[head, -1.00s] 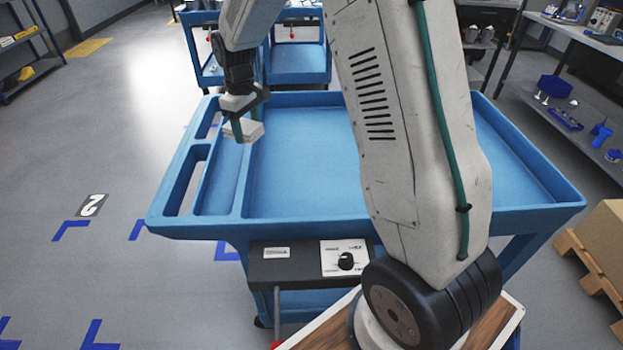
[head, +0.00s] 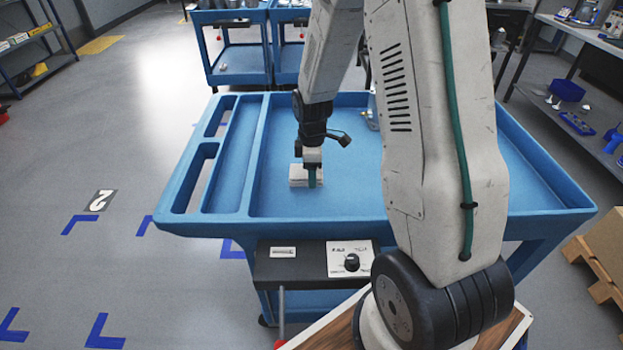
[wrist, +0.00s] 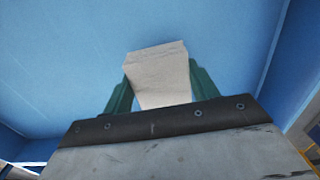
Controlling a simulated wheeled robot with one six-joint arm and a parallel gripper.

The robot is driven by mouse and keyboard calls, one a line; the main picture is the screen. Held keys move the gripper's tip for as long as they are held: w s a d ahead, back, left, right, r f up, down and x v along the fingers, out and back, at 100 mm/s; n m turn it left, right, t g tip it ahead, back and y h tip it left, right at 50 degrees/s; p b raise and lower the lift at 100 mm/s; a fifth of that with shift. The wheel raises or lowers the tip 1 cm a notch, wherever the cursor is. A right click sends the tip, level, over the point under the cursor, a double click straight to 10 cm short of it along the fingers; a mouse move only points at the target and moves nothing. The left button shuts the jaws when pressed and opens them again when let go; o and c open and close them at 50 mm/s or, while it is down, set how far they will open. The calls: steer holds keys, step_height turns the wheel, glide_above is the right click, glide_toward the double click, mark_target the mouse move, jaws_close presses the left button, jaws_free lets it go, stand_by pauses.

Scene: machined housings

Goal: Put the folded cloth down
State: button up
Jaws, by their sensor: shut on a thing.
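The folded cloth (head: 299,175) is a small pale, off-white layered block. My gripper (head: 312,178) points down over the blue cart's main tray (head: 345,203), in its left part, and is shut on the cloth. In the wrist view the cloth (wrist: 158,75) sits between the two green fingers (wrist: 158,92), sticking out past their tips, with the blue tray floor beyond it. I cannot tell whether the cloth touches the tray floor or hangs just above it.
Narrow side compartments (head: 237,150) lie along the cart's left edge. A control box (head: 315,262) is on its front side. A small metallic item (head: 372,119) is partly hidden behind my arm. The tray floor around the cloth is clear. Other blue carts (head: 235,65) stand behind.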

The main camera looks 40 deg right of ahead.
steer(key=shift+f, duration=1.45)
steer(key=shift+f, duration=0.1)
steer(key=o, duration=1)
